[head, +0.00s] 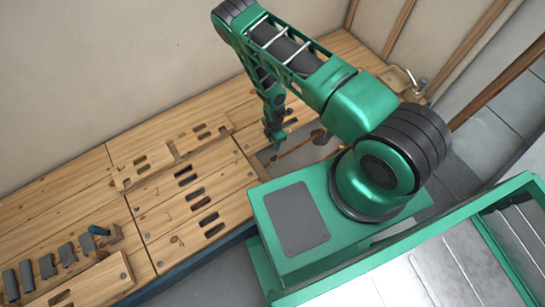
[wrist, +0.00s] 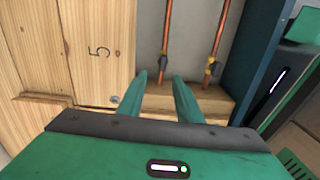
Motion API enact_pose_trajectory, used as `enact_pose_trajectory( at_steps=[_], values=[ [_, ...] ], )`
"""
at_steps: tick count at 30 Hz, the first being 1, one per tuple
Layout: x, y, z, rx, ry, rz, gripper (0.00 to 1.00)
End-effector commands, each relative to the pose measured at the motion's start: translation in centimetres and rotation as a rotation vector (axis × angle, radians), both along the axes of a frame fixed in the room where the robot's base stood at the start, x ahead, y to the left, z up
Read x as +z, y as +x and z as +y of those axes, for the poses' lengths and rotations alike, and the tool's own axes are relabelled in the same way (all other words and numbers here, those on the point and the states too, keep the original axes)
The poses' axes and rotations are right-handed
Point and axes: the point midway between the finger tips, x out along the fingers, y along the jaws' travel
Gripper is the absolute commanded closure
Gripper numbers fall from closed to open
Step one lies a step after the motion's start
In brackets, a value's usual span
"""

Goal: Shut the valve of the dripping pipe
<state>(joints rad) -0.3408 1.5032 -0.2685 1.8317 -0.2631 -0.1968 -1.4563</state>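Two copper pipes run upright in the wrist view, a left pipe (wrist: 168,27) and a right pipe (wrist: 222,30). Each carries a small valve low down: the left valve (wrist: 163,60) and the right valve (wrist: 210,67), both with dark and brassy parts. No drip can be made out, so I cannot tell which pipe drips. My gripper (wrist: 162,80) is open and empty, its green fingers apart. The left valve shows beyond and between the fingertips; the right valve is right of them. In the head view my gripper (head: 274,142) reaches down at the recess holding a copper pipe (head: 296,148).
A wooden panel marked 5 (wrist: 100,45) stands left of the pipes. A wooden ledge (wrist: 205,98) lies below them, and a dark blue upright (wrist: 258,60) stands at the right. Slotted wooden panels (head: 180,185) extend leftward in the head view.

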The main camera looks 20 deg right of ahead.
Motion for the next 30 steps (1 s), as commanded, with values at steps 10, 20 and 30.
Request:
enact_pose_trajectory(
  at_steps=[10,20,30],
  values=[
    [-3.5,-1.1,0.3,0.041,0.006,0.003,0.68],
    [-8.9,-1.1,0.3,0.039,0.007,0.003,0.68],
    [-12.2,-1.0,0.3,0.039,0.005,0.002,0.68]
  ],
)
